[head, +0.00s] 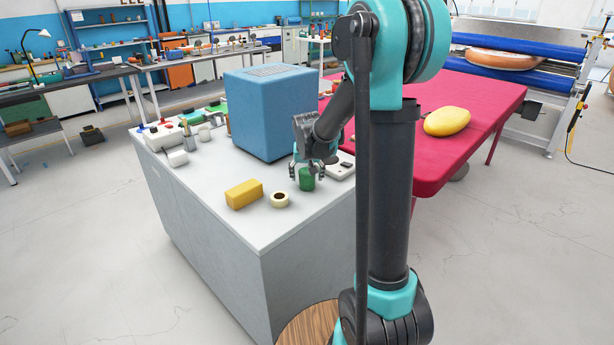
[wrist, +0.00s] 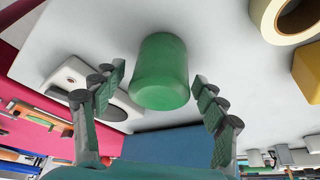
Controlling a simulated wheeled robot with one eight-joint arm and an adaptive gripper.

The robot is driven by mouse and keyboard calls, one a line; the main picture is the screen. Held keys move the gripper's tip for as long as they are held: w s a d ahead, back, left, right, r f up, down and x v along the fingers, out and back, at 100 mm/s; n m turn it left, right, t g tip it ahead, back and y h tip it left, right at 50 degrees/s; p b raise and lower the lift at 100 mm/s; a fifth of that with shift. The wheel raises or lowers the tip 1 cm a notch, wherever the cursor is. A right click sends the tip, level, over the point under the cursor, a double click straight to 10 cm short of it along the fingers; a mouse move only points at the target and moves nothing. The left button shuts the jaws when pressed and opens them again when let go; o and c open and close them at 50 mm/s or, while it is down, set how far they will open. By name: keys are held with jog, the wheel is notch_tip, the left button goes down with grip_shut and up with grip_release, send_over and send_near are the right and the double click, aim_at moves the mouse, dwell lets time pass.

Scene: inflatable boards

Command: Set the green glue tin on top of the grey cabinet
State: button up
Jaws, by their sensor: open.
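The green glue tin (head: 307,182) appears to stand upright on the pale top of the grey cabinet (head: 222,215), near its right edge. My gripper (head: 307,172) is directly over the tin, with fingers spread on either side of it. In the wrist view, the tin (wrist: 160,72) shows between the two open fingers, with a visible gap on each side. The fingers do not press on it. The exact contact under the tin is hidden.
A blue box-shaped unit (head: 268,112) stands behind the tin. A yellow block (head: 243,194), a tape roll (head: 280,200) and a white device (head: 342,167) are close by. A red table (head: 480,105) with a yellow item (head: 447,121) adjoins on the right.

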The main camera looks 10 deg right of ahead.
jog(key=shift+r, duration=0.1)
jog(key=d+v, duration=0.1)
jog(key=v, duration=1.1)
jog(key=s+d+f, duration=0.1)
jog(key=s+f, duration=0.4)
jog(key=s, duration=0.3)
jog(key=s+d+f+n, duration=0.1)
jog(key=s+f, duration=0.4)
jog(key=s, duration=0.4)
jog(key=s+d+f, duration=0.1)
jog(key=s+f, duration=0.4)
jog(key=s, duration=0.4)
jog(key=shift+d+f+n+y, duration=0.3)
jog(key=shift+f+n, duration=0.05)
jog(key=shift+n, duration=0.05)
